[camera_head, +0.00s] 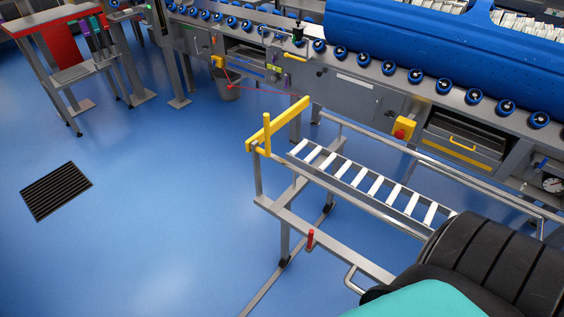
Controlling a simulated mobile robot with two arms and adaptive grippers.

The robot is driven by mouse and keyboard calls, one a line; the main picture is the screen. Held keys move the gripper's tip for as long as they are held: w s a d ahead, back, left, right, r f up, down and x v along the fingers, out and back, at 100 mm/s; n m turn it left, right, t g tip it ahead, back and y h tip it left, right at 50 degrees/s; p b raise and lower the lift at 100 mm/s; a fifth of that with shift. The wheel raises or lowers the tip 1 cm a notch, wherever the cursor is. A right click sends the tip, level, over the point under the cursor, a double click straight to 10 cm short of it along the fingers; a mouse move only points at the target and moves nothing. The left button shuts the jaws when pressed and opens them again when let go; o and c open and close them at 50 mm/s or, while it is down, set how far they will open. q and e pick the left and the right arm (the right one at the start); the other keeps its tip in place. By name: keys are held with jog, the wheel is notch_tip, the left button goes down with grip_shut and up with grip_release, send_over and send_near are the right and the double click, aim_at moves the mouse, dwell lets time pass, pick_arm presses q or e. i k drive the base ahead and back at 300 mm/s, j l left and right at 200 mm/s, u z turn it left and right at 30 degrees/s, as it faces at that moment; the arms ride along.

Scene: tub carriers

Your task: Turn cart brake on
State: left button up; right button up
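The cart is a grey metal frame (330,233) with a row of white rollers (361,180) along its top. A yellow bar (281,124) and a short upright yellow post are at its far left end. A small red-handled lever (310,240) stands roughly upright on the cart's lower side rail; it may be the brake, but I cannot tell its setting. The cart's near right end is hidden at the lower right of the picture. Neither of my grippers is in view.
A long grey conveyor line with blue wheels (389,67) runs behind the cart, carrying a large blue tub (400,42). A red emergency button on a yellow box (402,129) is on its side. The blue floor left of the cart is clear, with a black floor grate (56,190).

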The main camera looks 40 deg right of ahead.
aim_at(311, 244)
jog(key=i+j+z, duration=0.2)
jog(key=i, duration=0.25)
jog(key=i+z, duration=0.15)
jog(key=i, duration=0.3)
